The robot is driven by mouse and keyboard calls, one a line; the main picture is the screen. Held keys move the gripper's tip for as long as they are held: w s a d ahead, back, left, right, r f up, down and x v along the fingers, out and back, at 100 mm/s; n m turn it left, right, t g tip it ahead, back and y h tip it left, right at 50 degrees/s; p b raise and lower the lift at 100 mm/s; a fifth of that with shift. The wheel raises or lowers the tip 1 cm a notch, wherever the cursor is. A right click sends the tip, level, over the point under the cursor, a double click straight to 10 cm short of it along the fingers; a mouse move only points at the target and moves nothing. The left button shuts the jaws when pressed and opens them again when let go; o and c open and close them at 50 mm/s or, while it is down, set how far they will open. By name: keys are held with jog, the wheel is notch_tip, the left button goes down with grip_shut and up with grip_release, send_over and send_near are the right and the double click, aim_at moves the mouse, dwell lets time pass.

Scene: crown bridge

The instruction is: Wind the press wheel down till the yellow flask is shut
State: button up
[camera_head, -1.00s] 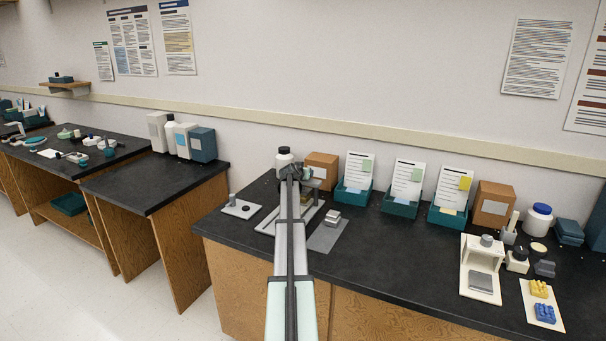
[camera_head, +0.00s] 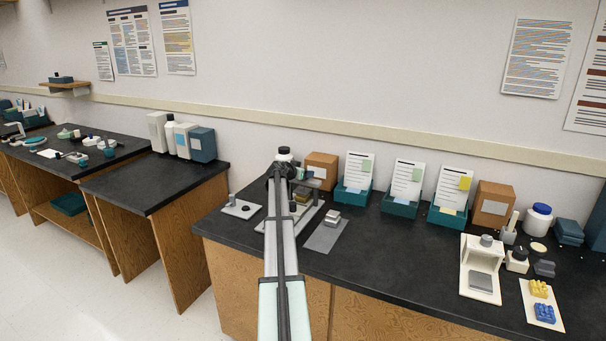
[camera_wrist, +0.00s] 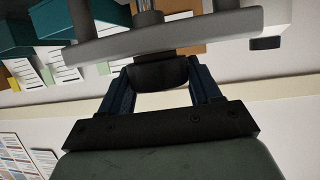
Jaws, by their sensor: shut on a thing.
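My gripper (camera_wrist: 162,82) is shut on a black knob (camera_wrist: 158,73) in the wrist view, with one blue finger on each side of it. A grey bar-like part of the press (camera_wrist: 115,44) crosses just above the knob, with a metal rod behind it. In the head view the press's grey base (camera_head: 312,216) stands on the dark bench. My arm covers much of the press and wheel there. A small yellowish thing (camera_head: 302,198) shows low in the press; whether it is the yellow flask, and how it is closed, I cannot tell.
A grey plate with small blocks (camera_head: 325,235) lies right of the press, and a light plate with a post (camera_head: 241,209) lies left. A cardboard box (camera_head: 321,165) and teal card trays (camera_head: 399,208) stand behind. The front middle of the bench (camera_head: 400,265) is clear.

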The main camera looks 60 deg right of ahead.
jog(key=shift+f, duration=0.1)
jog(key=o, duration=1)
jog(key=shift+a, duration=0.1)
jog(key=v, duration=1.3)
jog(key=shift+a+r, duration=0.3)
